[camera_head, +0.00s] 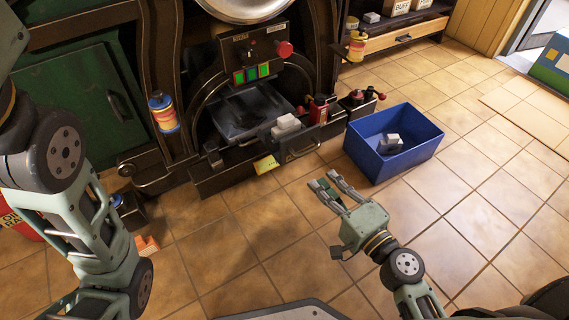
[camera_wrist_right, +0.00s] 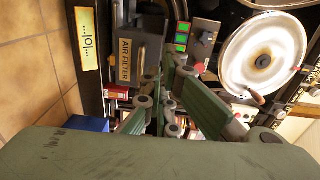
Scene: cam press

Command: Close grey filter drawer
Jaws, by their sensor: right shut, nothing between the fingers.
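The grey filter drawer (camera_head: 245,116) is a dark grey, tray-like piece low in the front of the black machine, under the control panel. It appears to stick out of its opening. In the right wrist view a grey front labelled AIR FILTER (camera_wrist_right: 126,60) shows sideways, partly behind my fingers. My right gripper (camera_head: 330,187) is shut and empty, over the tiled floor in front of the machine, apart from the drawer. Its fingers also show in the right wrist view (camera_wrist_right: 168,95). My left arm comes in at the left, but its gripper is out of view.
A blue bin (camera_head: 388,165) with a grey item inside stands on the floor right of the machine. A lower ledge holds white blocks (camera_head: 286,125) and a red item (camera_head: 319,108). A yellow tag (camera_head: 266,164) hangs at its front. The floor before the machine is mostly clear.

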